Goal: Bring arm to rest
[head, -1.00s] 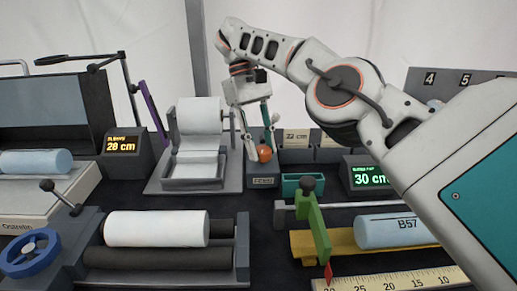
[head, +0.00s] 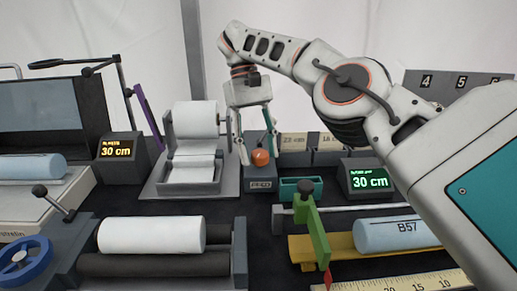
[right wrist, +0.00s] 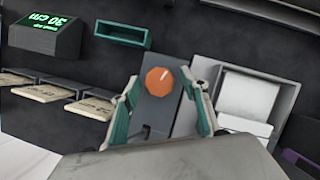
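My right gripper (head: 256,142) hangs from my right arm, above and around an orange knob (head: 260,157) on a small grey box (head: 261,178). In the right wrist view my right gripper (right wrist: 165,105) has its two fingers apart, one on each side of the box, and the orange knob (right wrist: 160,81) shows between them. The fingers look clear of the knob, with nothing held. My left gripper is not in view.
A paper roll stand (head: 195,150) is left of the knob box. Displays reading 30 cm stand at the left (head: 117,149) and right (head: 369,178). A teal tray (head: 302,189), a green lever (head: 318,228) and a blue B57 roll (head: 395,235) are nearby.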

